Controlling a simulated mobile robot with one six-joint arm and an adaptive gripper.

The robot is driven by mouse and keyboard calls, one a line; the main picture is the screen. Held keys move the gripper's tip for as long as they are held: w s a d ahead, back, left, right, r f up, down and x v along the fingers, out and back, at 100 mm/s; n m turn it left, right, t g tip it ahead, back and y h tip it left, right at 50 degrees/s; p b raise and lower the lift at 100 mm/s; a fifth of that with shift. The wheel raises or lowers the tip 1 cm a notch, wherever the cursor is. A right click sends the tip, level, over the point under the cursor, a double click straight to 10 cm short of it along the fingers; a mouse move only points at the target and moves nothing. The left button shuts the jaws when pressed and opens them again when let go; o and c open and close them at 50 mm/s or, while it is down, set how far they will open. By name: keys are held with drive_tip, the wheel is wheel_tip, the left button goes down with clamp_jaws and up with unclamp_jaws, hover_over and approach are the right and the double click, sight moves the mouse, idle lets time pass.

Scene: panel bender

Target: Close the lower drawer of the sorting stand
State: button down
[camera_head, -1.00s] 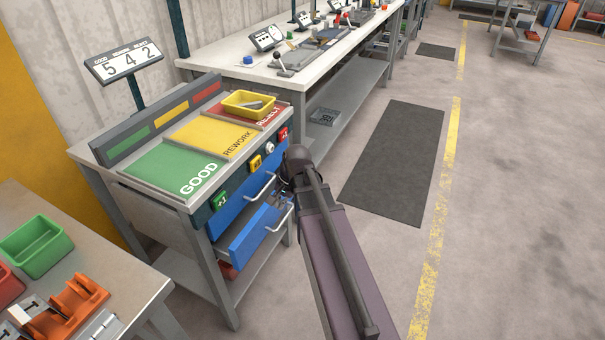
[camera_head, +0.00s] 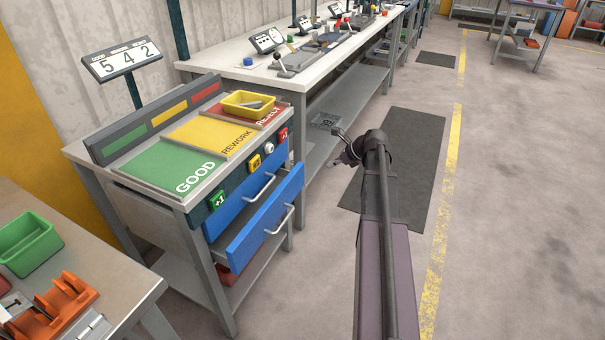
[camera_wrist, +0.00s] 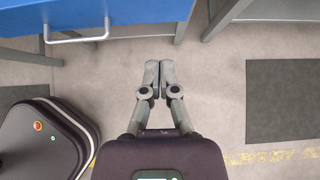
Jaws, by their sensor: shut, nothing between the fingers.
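The sorting stand (camera_head: 188,235) is at the left of the head view. Its lower drawer (camera_head: 254,222), with a blue front and a pale bar handle (camera_head: 281,220), is pulled out. The upper blue drawer (camera_head: 235,208) above it sits further in. My gripper (camera_head: 338,132) is beyond the right end of the open drawer, apart from it. In the wrist view my gripper (camera_wrist: 152,68) is shut and empty above the floor. A blue drawer front (camera_wrist: 120,15) with its handle (camera_wrist: 78,38) shows at top left there, clear of the fingers.
A long workbench (camera_head: 290,52) with a low shelf (camera_head: 335,118) stands behind the stand, near my gripper. A small table (camera_head: 100,250) with a green bin (camera_head: 30,245) is at the lower left. Dark mats (camera_head: 410,160) lie on open floor to the right.

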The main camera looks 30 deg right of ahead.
drive_tip(key=shift+f, duration=0.1)
idle(0.3)
drive_tip(key=b, duration=0.7)
approach(298, 174)
drive_tip(key=shift+x, duration=3.25)
drive_tip(key=shift+s+a, duration=0.1)
drive_tip(key=shift+a, duration=0.05)
